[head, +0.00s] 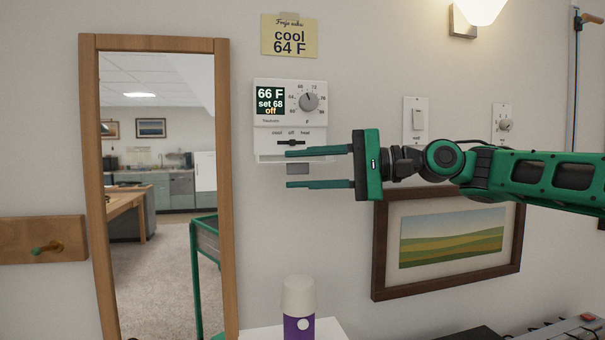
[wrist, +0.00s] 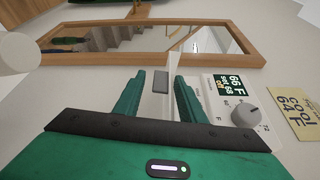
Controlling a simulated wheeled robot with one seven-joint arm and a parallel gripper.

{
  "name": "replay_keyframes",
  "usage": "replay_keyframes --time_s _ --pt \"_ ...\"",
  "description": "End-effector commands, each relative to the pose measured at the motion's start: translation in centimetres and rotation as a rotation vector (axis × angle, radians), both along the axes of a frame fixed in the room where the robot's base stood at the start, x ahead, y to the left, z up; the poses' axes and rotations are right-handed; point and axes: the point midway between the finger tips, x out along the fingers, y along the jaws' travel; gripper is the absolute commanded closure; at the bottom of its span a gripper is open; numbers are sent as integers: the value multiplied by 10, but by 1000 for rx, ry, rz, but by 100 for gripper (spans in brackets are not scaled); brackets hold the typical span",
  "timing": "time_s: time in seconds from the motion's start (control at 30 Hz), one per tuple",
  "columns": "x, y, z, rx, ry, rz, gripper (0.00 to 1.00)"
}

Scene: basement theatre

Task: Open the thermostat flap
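The white thermostat (head: 264,117) is on the wall, with a lit display, a round dial and a cool/off/heat slider (head: 291,143). A pale strip at its lower edge (head: 265,158), partly behind my upper finger, may be the flap; I cannot tell how far it is open. A small grey tab (head: 298,169) shows just below it. My gripper (head: 288,169) is open, fingers pointing left, one above and one below the tab in the picture. In the wrist view the tab (wrist: 160,81) appears between the fingertips; no contact is visible. The thermostat (wrist: 225,112) is at right there.
A yellow note (head: 289,36) reading "cool 64 F" is above the thermostat. A wood-framed mirror (head: 89,180) is close at left. A framed picture (head: 450,237) hangs below my arm, and a light switch (head: 416,120) is behind it. A purple-and-white bottle (head: 298,310) stands below.

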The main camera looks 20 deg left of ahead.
Motion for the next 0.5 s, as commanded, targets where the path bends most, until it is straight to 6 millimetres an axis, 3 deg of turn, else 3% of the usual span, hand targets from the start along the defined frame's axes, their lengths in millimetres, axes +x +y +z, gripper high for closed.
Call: replay_keyframes --time_s 0.37,0.5 --pt "-1 5 0 0 0 -1 66" --pt "-1 5 0 -1 0 0 99"
